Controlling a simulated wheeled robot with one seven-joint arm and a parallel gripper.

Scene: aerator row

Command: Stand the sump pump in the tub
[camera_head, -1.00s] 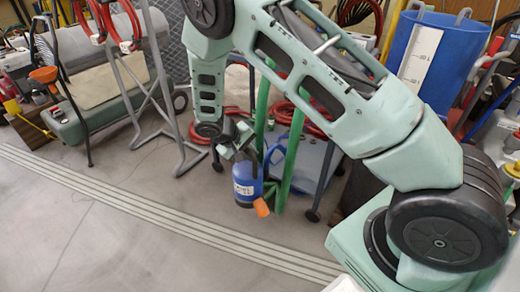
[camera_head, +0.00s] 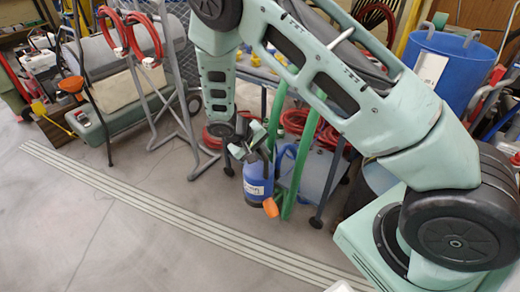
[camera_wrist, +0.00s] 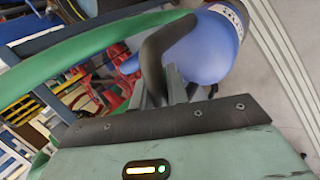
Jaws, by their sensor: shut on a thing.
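The sump pump (camera_head: 256,192) is a blue cylinder with a white label, a dark handle and an orange outlet low on its right. It hangs roughly upright from my gripper (camera_head: 252,150), above the grey floor. In the wrist view, the pump's blue body (camera_wrist: 205,45) shows beyond the fingers, and my gripper (camera_wrist: 176,85) is shut at its dark curved handle. The fingertips are partly hidden. A blue tub (camera_head: 465,68) with grey handles and a white sheet on its side stands at the upper right, well apart from the pump. The tub's inside is mostly hidden.
Green posts (camera_head: 297,165) and a grey-blue flat cart (camera_head: 322,172) are close beside the pump on the right. A grey stand with red hoses (camera_head: 145,40) and a green wheeled machine (camera_head: 105,115) stand left. The floor (camera_head: 130,240) in front is clear, crossed by a pale slotted strip.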

